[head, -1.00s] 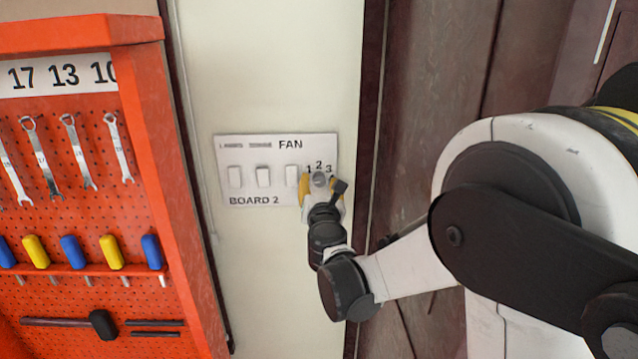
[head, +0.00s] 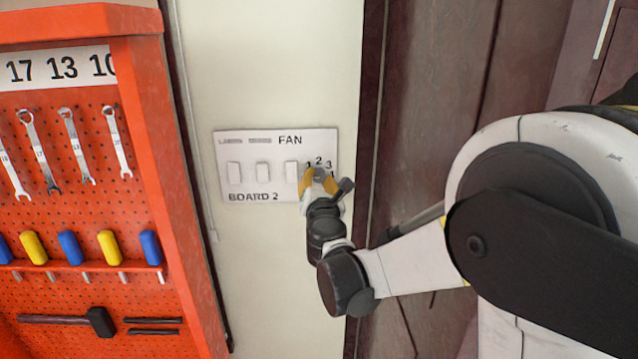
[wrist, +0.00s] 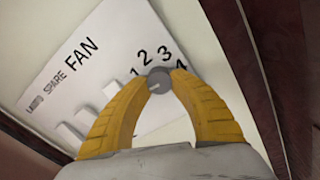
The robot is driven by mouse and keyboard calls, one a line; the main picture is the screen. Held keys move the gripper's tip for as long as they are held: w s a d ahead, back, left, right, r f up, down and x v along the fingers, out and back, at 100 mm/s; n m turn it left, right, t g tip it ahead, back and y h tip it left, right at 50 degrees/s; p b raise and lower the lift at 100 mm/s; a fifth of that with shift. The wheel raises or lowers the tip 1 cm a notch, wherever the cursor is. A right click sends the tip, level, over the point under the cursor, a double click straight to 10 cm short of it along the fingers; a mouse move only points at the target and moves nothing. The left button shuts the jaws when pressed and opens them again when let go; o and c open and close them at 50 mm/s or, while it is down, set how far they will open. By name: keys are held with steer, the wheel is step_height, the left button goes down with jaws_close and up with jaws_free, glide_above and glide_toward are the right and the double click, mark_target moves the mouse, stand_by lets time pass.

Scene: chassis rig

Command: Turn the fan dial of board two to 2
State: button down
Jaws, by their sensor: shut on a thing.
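The fan dial (wrist: 158,80) is a small round grey knob under the numbers 1 to 4 on the white switch panel marked BOARD 2 (head: 231,137). My gripper (wrist: 159,82) has its two yellow fingers on either side of the dial, tips against its rim, shut on it. In the head view my gripper (head: 319,177) comes from below at the panel's right end. A short pale mark shows on the dial's face, but I cannot tell surely which number it points to. The fingers and wrist hide the panel's lower right corner.
Several white rocker switches (head: 263,172) sit left of the dial, close to my left finger. An orange tool rack (head: 185,215) with wrenches and screwdrivers stands at the left. A dark wooden door or panel (head: 425,110) is at the right.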

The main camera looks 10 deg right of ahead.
steer(key=m+b, duration=0.2)
steer(key=m, duration=0.2)
steer(key=shift+a, duration=0.1)
steer(key=m+b, duration=0.1)
steer(key=m, duration=0.4)
steer(key=shift+r+b, duration=0.1)
steer(key=shift+b, duration=0.2)
steer(key=m+b, duration=0.1)
steer(key=m, duration=0.3)
steer(key=shift+r, duration=0.1)
steer(key=shift+w+r+m+b, duration=0.15)
steer(key=shift+m+b, duration=0.2)
steer(key=shift+m, duration=1.65)
steer(key=c, duration=1.2)
jaws_free()
steer(key=shift+o, duration=0.2)
